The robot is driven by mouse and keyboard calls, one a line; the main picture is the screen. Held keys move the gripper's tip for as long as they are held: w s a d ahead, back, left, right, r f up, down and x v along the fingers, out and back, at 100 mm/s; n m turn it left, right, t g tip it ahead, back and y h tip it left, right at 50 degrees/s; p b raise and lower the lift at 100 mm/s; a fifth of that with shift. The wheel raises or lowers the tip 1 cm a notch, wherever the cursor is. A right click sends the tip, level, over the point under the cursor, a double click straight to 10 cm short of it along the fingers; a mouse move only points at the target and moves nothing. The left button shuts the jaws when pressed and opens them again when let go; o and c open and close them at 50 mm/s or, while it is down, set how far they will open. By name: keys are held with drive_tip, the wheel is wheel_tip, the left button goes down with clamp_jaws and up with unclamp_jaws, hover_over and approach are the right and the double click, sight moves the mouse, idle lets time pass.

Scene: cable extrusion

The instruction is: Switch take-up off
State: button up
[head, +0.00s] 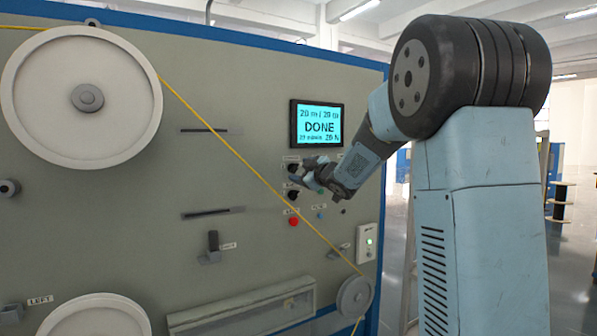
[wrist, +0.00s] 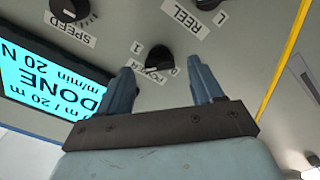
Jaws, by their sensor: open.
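My gripper (head: 308,172) is at the control panel, below the lit display. In the wrist view my gripper (wrist: 161,65) is open, its two blue fingers on either side of a black knob (wrist: 159,58). Nothing is held, and I cannot tell whether the fingers touch the knob. Its label is partly hidden and hard to read; a "0" shows beside it. A second black knob labelled REEL (wrist: 208,3) is at the top edge, and a SPEED knob (wrist: 70,9) is at upper left. I cannot read a take-up label in either view.
The display (head: 318,125) reads DONE, 20 m / 20 m. A red button (head: 293,222) and a blue button (head: 320,215) sit below my gripper. A yellow cable (head: 230,145) runs diagonally across the panel from a large wheel (head: 50,120) to a small pulley (head: 354,296).

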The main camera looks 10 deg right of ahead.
sight(294, 168)
drive_tip(key=shift+x, duration=1.4)
drive_tip(key=shift+c, duration=0.5)
drive_tip(key=c, duration=1)
drive_tip(key=shift+o, duration=0.2)
drive_tip(key=shift+n, duration=0.4)
drive_tip(key=shift+f+n, duration=0.15)
drive_tip(key=shift+n, duration=4.1)
drive_tip(key=shift+f+n, duration=0.15)
drive_tip(key=shift+n, duration=4.1)
